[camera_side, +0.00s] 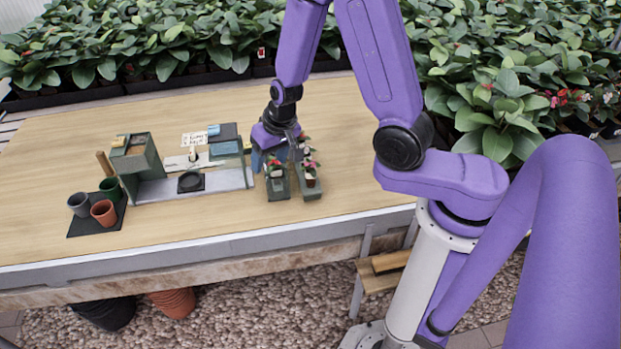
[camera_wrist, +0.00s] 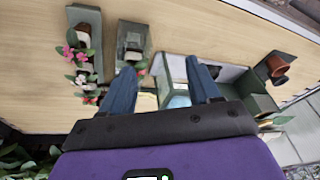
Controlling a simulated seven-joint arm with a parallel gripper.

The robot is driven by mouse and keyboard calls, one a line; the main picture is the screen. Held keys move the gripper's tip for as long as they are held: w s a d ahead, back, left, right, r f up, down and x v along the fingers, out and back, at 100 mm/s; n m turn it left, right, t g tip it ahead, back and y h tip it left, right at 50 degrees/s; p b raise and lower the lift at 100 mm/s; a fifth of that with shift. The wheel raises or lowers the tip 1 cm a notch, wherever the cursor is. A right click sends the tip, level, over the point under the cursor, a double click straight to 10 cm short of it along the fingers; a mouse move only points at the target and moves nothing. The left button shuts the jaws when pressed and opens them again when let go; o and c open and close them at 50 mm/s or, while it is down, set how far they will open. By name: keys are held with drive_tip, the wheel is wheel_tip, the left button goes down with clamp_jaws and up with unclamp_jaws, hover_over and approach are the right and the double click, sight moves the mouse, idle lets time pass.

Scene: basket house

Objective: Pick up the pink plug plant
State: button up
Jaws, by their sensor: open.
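The pink plug plant (camera_side: 310,165) stands in the right of two narrow grey-green trays, near its front end. In the wrist view, pink flowers (camera_wrist: 73,53) show along the tray at the left. In the wrist view the pink plant is left of both fingers, outside the gap.
A red-flowered plant (camera_side: 275,169) stands in the left tray (camera_side: 279,191). Several pots, including a terracotta one (camera_side: 103,212), stand on a black mat. The table's right side is clear.

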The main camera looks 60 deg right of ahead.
sight(311, 169)
drive_tip(key=s+d+f+m+h, duration=0.1)
drive_tip(key=s+d+m, duration=0.1)
drive_tip(key=d, duration=0.1)
drive_tip(key=s+d+f+m+h, duration=0.1)
drive_tip(key=d+f, duration=0.1)
drive_tip(key=d, duration=0.1)
drive_tip(key=s+d+f+m+h, duration=0.1)
drive_tip(key=s+d+m, duration=0.1)
drive_tip(key=d, duration=0.1)
drive_tip(key=shift+s+f+m, duration=0.3)
drive_tip(key=shift+f, duration=0.1)
drive_tip(key=shift+x, duration=3.7)
drive_tip(key=shift+s+d, duration=0.1)
drive_tip(key=c, duration=1)
drive_tip(key=shift+r, duration=0.15)
